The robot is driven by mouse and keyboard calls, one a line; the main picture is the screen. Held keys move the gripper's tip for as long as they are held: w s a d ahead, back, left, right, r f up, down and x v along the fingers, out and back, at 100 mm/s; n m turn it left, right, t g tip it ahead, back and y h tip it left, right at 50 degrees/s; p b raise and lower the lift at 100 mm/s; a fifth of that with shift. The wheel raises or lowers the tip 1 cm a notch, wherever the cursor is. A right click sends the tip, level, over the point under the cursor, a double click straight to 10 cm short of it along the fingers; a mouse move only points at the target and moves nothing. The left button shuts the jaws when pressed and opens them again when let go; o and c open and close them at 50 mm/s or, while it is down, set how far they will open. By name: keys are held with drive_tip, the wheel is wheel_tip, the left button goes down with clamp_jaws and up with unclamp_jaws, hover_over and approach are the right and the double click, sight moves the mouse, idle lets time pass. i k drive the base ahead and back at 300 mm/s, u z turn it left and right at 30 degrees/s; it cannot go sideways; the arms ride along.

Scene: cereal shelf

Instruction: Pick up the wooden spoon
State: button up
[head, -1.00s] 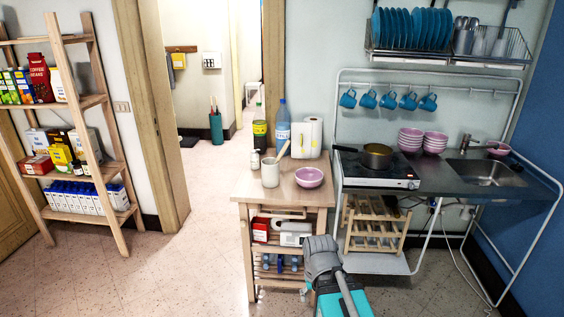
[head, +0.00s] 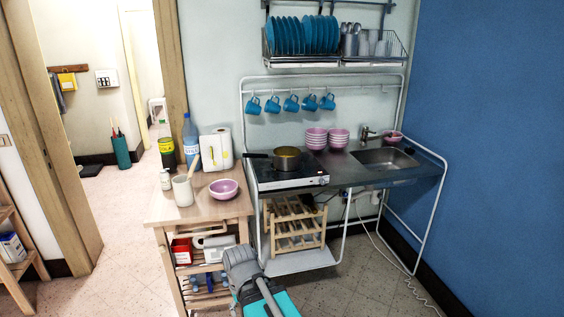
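A wooden spoon (head: 196,165) stands tilted in a white cup (head: 183,192), with its upper part showing above the rim. The cup hides the spoon's lower part. The cup stands on the wooden cart's top (head: 205,207), towards its left side. Part of my own grey arm shows at the bottom middle of the head view, in front of the cart. My gripper itself cannot be made out in this view.
A pink bowl (head: 223,189) sits right of the cup. A small white jar (head: 165,180), yellow-green can (head: 168,153), blue bottle (head: 191,139) and paper roll (head: 216,150) stand behind. A pan (head: 286,159) sits on the hob to the right. Floor left of the cart is clear.

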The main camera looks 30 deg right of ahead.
sight(190, 173)
drive_tip(key=u, duration=2)
drive_tip(key=i, duration=1.8)
